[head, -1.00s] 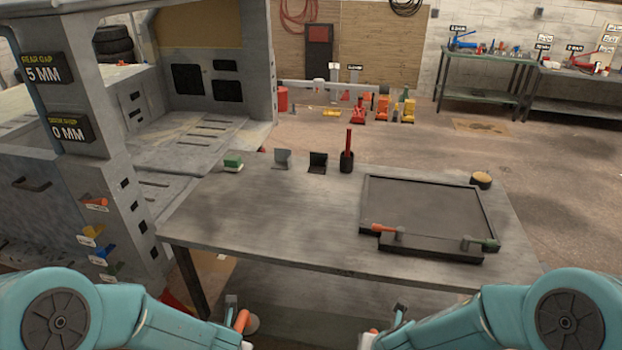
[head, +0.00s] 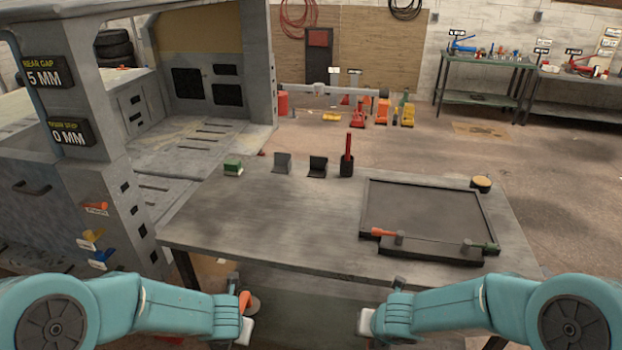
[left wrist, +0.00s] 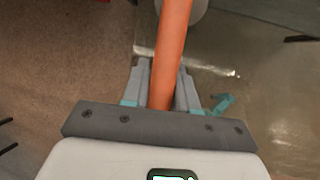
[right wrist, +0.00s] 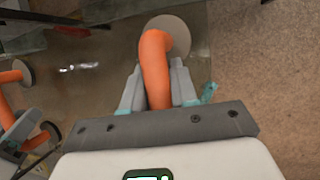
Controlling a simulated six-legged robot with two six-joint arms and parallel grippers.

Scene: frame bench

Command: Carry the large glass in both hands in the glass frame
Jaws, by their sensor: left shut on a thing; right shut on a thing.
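The large glass (head: 312,305) is a see-through, greenish pane in front of the table's near edge, low in the head view; its lower part is cut off. My left gripper (left wrist: 162,85) is shut on an orange handle (left wrist: 172,45) with a pale round pad on the pane. My right gripper (right wrist: 157,85) is shut on a second orange handle (right wrist: 154,50) with a similar pad. In the head view, my left gripper (head: 243,318) is at the pane's left and my right gripper (head: 366,322) at its right.
A grey table (head: 270,225) stands just beyond the glass. It bears a dark framed panel (head: 430,212), a black cup (head: 347,168) with a red stick, and small brackets. A tall grey structure (head: 85,170) with gap signs (head: 44,70) stands at left. Open floor lies at right.

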